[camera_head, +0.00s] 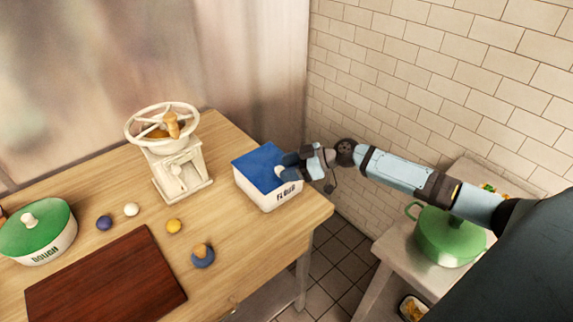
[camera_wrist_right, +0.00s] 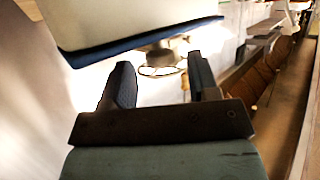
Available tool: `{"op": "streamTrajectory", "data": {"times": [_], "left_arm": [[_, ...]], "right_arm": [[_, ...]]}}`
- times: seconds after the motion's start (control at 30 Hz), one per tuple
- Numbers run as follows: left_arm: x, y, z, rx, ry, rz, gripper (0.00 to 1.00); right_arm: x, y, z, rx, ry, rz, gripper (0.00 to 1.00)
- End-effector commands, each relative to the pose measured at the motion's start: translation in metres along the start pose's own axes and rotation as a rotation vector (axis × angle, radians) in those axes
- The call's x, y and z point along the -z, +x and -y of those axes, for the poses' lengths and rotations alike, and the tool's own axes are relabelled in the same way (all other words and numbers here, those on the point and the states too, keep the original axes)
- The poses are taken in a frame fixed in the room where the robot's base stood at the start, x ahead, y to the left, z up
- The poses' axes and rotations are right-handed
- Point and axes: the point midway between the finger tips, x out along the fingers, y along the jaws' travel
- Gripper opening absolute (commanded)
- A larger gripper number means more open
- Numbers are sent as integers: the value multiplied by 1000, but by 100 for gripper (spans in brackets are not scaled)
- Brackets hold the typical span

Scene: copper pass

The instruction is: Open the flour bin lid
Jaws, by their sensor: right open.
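The flour bin (camera_head: 263,196) is a white box marked FLOUR at the right end of the wooden table. Its blue lid (camera_head: 257,163) lies flat on top and looks closed. My right gripper (camera_head: 283,170) is at the lid's right side, beside a small pale knob that it partly hides. In the right wrist view the two dark fingers (camera_wrist_right: 160,78) are apart with nothing clearly between them. The bin's pale side with a blue edge (camera_wrist_right: 130,45) shows just beyond them. I cannot tell whether the fingers touch the lid. My left gripper is not in view.
A white hand-wheel grinder (camera_head: 178,165) stands behind and left of the bin. A green-lidded dough pot (camera_head: 40,240), a dark red board (camera_head: 105,282) and several small balls lie on the table. A green pot (camera_head: 445,240) sits on a side counter at right. A tiled wall is behind my right arm.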

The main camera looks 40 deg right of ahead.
Motion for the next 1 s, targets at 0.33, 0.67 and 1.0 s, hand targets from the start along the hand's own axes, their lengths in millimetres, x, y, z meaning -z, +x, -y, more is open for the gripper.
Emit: {"op": "streamTrajectory", "data": {"times": [0.33,0.67,1.0], "left_arm": [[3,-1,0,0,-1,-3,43],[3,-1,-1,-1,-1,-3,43],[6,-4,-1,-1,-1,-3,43]], "right_arm": [[0,8,0,0,-2,1,55],[0,8,0,0,-1,1,0],[11,11,-9,10,24,30,0]]}}
